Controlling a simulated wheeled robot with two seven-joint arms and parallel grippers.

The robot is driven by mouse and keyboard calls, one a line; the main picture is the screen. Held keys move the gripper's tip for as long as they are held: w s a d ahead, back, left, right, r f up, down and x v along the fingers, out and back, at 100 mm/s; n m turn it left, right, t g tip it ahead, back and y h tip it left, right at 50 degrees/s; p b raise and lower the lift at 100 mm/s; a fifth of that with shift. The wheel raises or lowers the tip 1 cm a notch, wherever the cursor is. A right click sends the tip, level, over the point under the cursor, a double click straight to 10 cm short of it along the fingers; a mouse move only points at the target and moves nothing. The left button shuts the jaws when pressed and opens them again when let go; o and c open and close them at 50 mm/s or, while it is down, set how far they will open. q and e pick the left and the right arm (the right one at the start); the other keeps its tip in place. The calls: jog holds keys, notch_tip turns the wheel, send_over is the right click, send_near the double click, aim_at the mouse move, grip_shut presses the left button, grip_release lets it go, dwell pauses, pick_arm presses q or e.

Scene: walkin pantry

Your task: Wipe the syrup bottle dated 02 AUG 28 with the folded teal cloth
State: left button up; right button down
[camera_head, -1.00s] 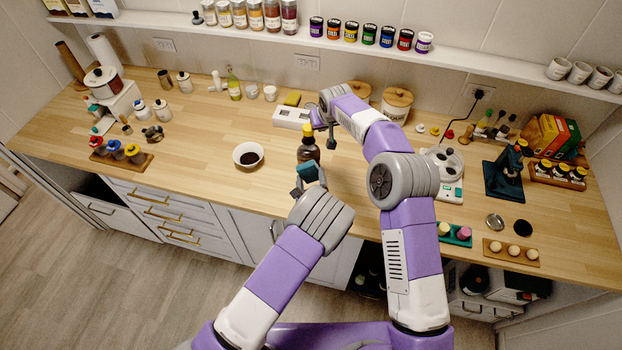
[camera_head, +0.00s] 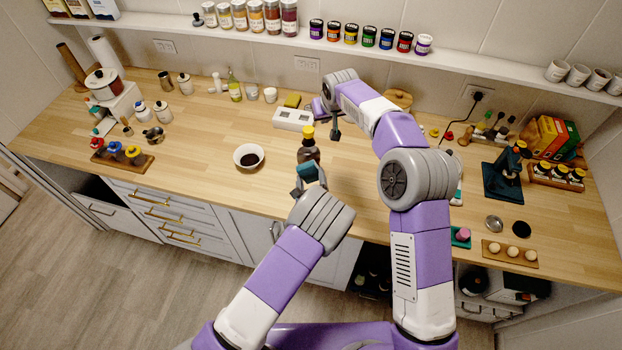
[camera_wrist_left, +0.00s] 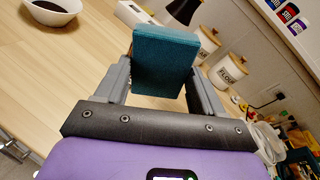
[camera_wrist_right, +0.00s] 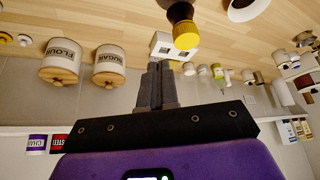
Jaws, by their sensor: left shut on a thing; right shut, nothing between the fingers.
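A dark brown bottle with a yellow cap (camera_head: 308,153) stands upright on the counter near the middle; its label date is not readable. The folded teal cloth (camera_wrist_left: 165,62) is held flat between the fingers of my left gripper (camera_head: 312,182). The cloth is right in front of the bottle, hiding its lower part in the head view; I cannot tell if they touch. The bottle also shows behind the cloth in the left wrist view (camera_wrist_left: 183,11). My right gripper (camera_wrist_right: 156,88) is shut and empty, behind and right of the bottle, whose yellow cap (camera_wrist_right: 186,36) shows nearby.
A white bowl with dark contents (camera_head: 248,156) stands left of the bottle. A white double-slot box (camera_head: 293,118) is behind it. Flour (camera_wrist_right: 62,60) and sugar (camera_wrist_right: 109,64) canisters stand by the wall. A rack of yellow-capped bottles (camera_head: 557,178) is far right. Counter between bowl and bottle is clear.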

pick_arm(q)
jog(key=shift+s+f+b, duration=0.1)
jog(key=shift+f+b, duration=0.35)
jog(key=shift+f, duration=0.2)
jog(key=shift+s+d, duration=0.2)
jog(key=shift+s, duration=1.2)
pick_arm(e)
jog(key=a+v, duration=0.1)
jog(key=v, duration=0.7)
jog(key=shift+d, duration=0.4)
jog(key=shift+r, duration=0.1)
